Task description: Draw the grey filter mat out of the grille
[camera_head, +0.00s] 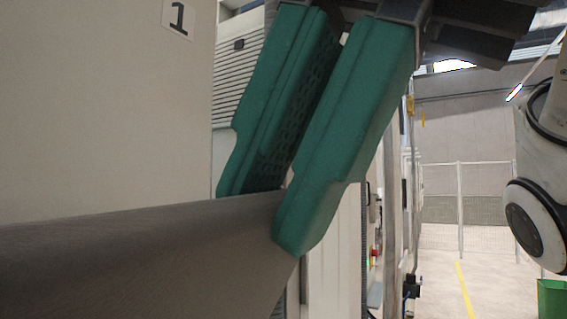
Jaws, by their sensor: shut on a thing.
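The grey filter mat (130,262) fills the lower left of the head view, large and close, as a smooth grey-brown sheet. It runs from the left edge of the picture to my gripper (279,212). My gripper has two green fingers, slanting down from the top, and is shut on the mat's right end, with one finger on each side of it. The mat's left part runs out of the picture. I cannot make out the grille's slot. A louvred panel (232,85) shows behind the fingers; I cannot tell if it is the grille.
Machine cabinets with a red button (374,252) stand behind my gripper. At right are open floor with a yellow line (464,290), a mesh fence (480,208) and a green bin (551,298).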

